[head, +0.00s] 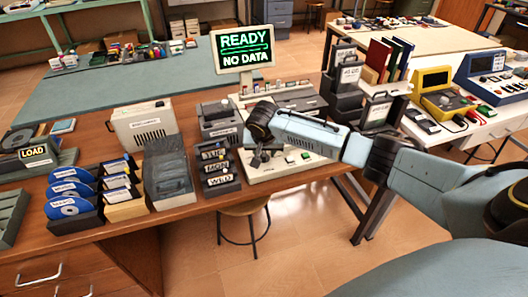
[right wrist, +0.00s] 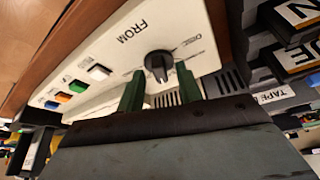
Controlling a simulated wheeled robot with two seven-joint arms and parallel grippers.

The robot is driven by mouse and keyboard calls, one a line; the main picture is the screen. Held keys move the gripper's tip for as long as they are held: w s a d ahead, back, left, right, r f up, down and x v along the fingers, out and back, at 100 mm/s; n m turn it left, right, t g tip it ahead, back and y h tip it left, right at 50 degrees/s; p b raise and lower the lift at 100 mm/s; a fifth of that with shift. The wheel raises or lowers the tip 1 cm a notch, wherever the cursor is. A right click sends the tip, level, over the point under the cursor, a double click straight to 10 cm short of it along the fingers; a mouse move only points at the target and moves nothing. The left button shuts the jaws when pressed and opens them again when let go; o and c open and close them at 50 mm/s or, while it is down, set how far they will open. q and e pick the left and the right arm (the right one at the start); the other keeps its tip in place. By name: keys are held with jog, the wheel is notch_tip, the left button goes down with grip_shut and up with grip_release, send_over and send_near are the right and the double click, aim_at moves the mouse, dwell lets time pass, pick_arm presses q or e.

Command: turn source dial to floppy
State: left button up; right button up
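The source dial (right wrist: 158,66) is a small black knob on a white panel (right wrist: 120,50) marked "FROM", in the right wrist view. A small label beside it seems to read "DISC"; other lettering is too small to read. My right gripper (right wrist: 160,72) is open, its two green fingers apart, with the dial showing between and just beyond their tips. I cannot tell whether a finger touches it. In the head view my right gripper (head: 258,160) is over the white console (head: 284,169), and hides the dial. My left gripper is not in view.
Coloured buttons (right wrist: 70,90) line the panel. A screen (head: 243,48) reads "READY NO DATA". Dark binders (head: 342,85) stand behind my right arm.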

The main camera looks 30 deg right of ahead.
jog(key=shift+c, duration=0.2)
grip_shut()
